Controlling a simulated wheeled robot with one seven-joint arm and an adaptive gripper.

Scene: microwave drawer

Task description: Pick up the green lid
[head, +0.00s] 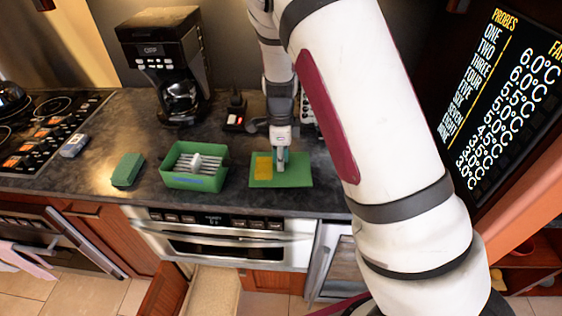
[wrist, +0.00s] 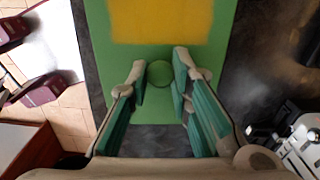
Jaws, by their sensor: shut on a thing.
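The green lid (head: 298,176) is a flat green rectangle with a yellow patch, at the counter's front edge in the head view. In the wrist view the lid (wrist: 160,53) fills the upper middle, with a small round green knob (wrist: 159,74) on it. My gripper (head: 281,162) points down over the lid. In the wrist view my gripper (wrist: 160,82) has its two fingers on either side of the knob, shut on the lid by it. I cannot tell whether the lid is clear of the counter.
A green open box (head: 195,180) with white slats inside stands left of the lid. A green block (head: 127,170) and a grey-blue block (head: 74,146) lie farther left. A coffee maker (head: 160,50) stands behind. A stovetop (head: 40,125) is at far left.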

